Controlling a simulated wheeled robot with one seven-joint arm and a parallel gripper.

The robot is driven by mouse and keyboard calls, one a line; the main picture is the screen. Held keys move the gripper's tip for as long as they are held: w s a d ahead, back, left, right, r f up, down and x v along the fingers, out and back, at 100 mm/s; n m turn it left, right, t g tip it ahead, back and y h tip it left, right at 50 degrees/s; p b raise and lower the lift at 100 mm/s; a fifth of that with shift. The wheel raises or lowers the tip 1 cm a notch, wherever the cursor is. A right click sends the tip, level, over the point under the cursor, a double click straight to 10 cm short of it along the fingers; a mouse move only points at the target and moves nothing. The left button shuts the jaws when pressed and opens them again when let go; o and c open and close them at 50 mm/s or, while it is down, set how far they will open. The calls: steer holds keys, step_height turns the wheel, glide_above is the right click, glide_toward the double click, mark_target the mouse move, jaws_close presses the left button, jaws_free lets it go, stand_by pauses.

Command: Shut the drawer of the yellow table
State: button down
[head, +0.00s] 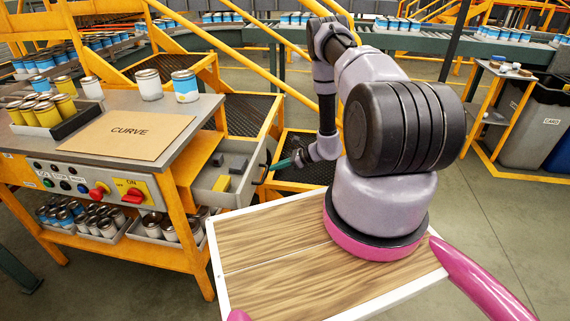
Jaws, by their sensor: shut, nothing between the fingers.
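The yellow table (207,104) with a grey top stands on the left. Its grey drawer (208,196) sticks out from the table's right end, open. A yellow block and grey pieces lie inside it. A dark handle (262,177) shows at the drawer's outer right end. My gripper (272,167), with thin teal fingers, is shut and empty. It points left, close to the handle end of the drawer. I cannot tell whether the fingers touch the handle. My arm hides part of the space behind it.
A cardboard sheet (128,135) marked CURVE, cans and a can tray lie on the table. A control panel (95,190) faces the front. Yellow stairs (250,110) with dark treads rise behind the drawer. A grey bin (530,130) stands right. Floor at right is clear.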

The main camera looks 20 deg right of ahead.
mark_target(254, 169)
steer(key=w+a, duration=0.1)
steer(key=a+f, duration=0.1)
steer(key=a, duration=0.1)
steer(key=w+a, duration=0.1)
steer(key=shift+w+a+f, duration=0.15)
steer(key=shift+w+a, duration=0.4)
steer(key=shift+a, duration=0.15)
steer(key=shift+a, duration=0.1)
steer(key=w+a, duration=0.3)
steer(key=a, duration=0.2)
steer(key=w+a, duration=0.3)
steer(key=a, duration=0.2)
steer(key=w+a, duration=0.3)
steer(key=a, duration=0.2)
steer(key=shift+w+a, duration=0.1)
steer(key=shift+a, duration=0.3)
steer(key=shift+w+a, duration=0.15)
steer(key=shift+a, duration=0.15)
